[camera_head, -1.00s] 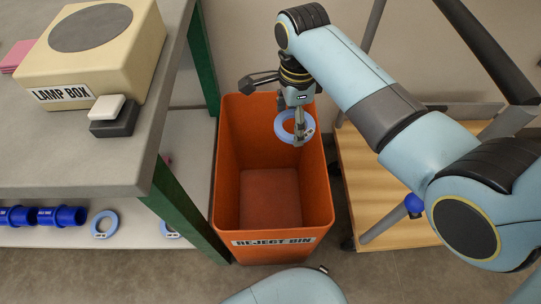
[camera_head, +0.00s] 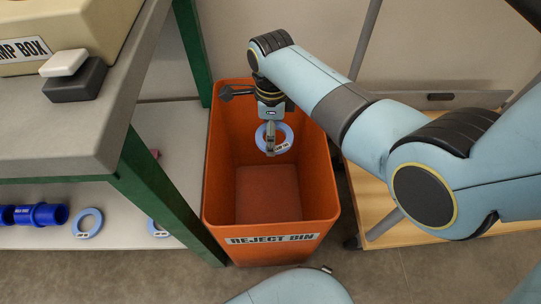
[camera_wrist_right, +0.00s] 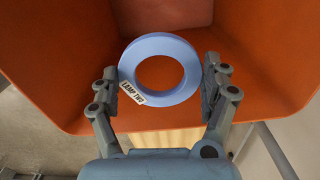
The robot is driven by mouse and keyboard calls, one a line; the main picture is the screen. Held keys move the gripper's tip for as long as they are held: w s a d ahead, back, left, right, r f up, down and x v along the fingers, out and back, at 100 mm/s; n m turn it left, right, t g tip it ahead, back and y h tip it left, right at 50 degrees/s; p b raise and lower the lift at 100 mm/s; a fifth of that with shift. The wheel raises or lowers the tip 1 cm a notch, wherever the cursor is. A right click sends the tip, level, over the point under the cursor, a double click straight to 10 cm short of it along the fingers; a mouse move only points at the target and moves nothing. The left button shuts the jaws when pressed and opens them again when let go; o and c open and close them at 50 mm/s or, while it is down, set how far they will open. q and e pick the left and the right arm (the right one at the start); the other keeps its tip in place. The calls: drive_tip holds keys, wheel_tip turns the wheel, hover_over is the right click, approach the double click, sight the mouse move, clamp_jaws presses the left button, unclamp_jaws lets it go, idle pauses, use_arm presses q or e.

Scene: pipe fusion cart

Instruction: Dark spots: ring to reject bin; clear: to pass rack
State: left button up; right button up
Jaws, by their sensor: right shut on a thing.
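My right gripper (camera_head: 271,140) is shut on a light blue ring (camera_head: 287,133), held inside the upper part of the orange reject bin (camera_head: 330,200). In the right wrist view the ring (camera_wrist_right: 160,44) sits between the two fingers of the gripper (camera_wrist_right: 163,86), with the orange bin wall and floor (camera_wrist_right: 240,55) behind it. A small white label on the ring begins with "LAMP". No dark spots show on the ring's visible face. The bin floor looks empty where it shows. My left gripper and the pass rack are not in view.
The grey bench (camera_head: 60,130) with the lamp box (camera_head: 60,25) and a white-and-dark switch (camera_head: 75,80) stands at left. On its lower shelf lie blue pipe pieces (camera_head: 45,214) and a blue ring (camera_head: 98,217). A wooden cart (camera_head: 380,220) stands right of the bin.

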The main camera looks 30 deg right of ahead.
drive_tip(key=o, duration=1.2)
drive_tip(key=shift+c, duration=0.2)
wheel_tip(320, 180, up, 12)
drive_tip(key=shift+s, duration=0.1)
